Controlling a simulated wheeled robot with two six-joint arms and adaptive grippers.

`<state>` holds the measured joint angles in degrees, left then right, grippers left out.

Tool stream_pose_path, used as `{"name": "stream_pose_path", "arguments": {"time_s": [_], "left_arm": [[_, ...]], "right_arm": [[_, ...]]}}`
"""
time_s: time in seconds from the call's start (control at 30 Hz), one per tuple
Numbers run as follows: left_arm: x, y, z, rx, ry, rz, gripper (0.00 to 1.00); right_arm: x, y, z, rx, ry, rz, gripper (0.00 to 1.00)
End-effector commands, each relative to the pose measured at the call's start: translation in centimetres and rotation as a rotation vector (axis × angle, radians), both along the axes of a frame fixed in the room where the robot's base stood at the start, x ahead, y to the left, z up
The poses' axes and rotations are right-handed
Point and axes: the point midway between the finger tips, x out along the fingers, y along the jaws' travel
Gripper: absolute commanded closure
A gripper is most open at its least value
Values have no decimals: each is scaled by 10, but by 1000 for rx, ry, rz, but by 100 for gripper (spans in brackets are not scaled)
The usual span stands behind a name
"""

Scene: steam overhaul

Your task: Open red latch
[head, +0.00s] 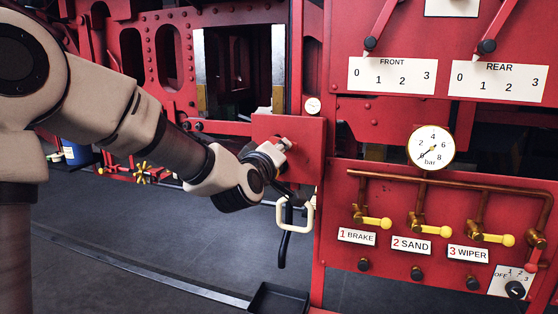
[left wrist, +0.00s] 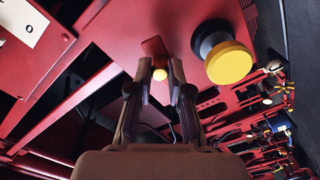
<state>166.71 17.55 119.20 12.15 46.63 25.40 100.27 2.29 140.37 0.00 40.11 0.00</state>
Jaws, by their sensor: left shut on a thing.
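In the head view my left gripper (head: 284,150) is up against a red box (head: 312,150) left of the control panel; the latch itself cannot be made out there. My right gripper is in neither view.
A yellow knob on a black base (left wrist: 228,62) sits close right of my fingers in the left wrist view. In the head view a pale handle (head: 309,214) hangs below the box, and the red panel has a gauge (head: 431,147) and yellow-handled valves (head: 376,222). A dark tray (head: 283,298) lies below.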

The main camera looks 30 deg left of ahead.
Motion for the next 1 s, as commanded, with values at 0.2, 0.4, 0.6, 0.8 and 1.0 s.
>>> {"name": "stream_pose_path", "arguments": {"time_s": [0.2,0.4,0.6,0.8,1.0], "left_arm": [[0,0,3,-41,-15,0,100],[0,0,4,-46,-17,0,100],[0,0,4,-46,-17,0,100],[0,0,3,-46,-15,0,57],[0,0,2,-46,-13,0,57]], "right_arm": [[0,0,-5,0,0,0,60],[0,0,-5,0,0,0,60],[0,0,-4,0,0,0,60],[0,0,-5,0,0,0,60],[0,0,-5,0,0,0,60]]}}
